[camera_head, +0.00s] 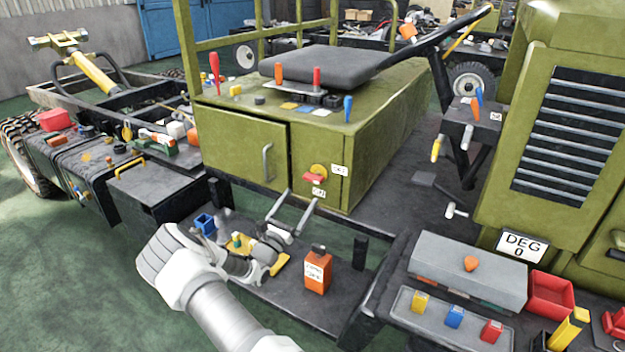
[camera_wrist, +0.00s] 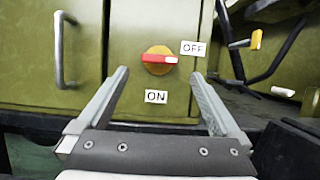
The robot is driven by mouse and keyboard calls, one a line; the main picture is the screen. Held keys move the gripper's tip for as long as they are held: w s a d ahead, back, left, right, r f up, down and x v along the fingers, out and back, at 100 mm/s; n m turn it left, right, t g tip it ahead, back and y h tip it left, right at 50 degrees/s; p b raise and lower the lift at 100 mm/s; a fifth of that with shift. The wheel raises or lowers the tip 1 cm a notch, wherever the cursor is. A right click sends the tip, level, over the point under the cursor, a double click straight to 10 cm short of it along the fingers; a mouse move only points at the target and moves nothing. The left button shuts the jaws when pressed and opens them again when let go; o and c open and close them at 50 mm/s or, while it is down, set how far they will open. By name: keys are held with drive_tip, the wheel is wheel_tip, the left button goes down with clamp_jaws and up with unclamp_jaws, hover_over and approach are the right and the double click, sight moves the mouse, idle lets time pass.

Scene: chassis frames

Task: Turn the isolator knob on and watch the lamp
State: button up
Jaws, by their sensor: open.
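The isolator knob (camera_head: 317,171) is on the front of the olive-green seat box (camera_head: 240,134). In the wrist view the knob (camera_wrist: 158,59) is a yellow disc with a red bar handle lying nearly level. The handle's white end points right, below and left of the OFF label (camera_wrist: 194,48). The ON label (camera_wrist: 156,97) is below the knob. My gripper (camera_head: 297,200) is open and empty in front of the panel. In the wrist view its fingertips (camera_wrist: 160,74) are either side of the knob, apart from it. I cannot pick out a lamp for certain.
A door handle (camera_wrist: 62,50) is left of the knob. An orange box (camera_head: 317,270) and small parts stand on the step below. A grey box (camera_head: 468,270) and a red bin (camera_head: 550,296) are at the lower right.

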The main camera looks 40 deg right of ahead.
sight(311, 181)
drive_tip(key=x, duration=0.9)
drive_tip(key=c, duration=1.2)
drive_tip(key=shift+b, duration=0.35)
drive_tip(key=shift+c, duration=0.2)
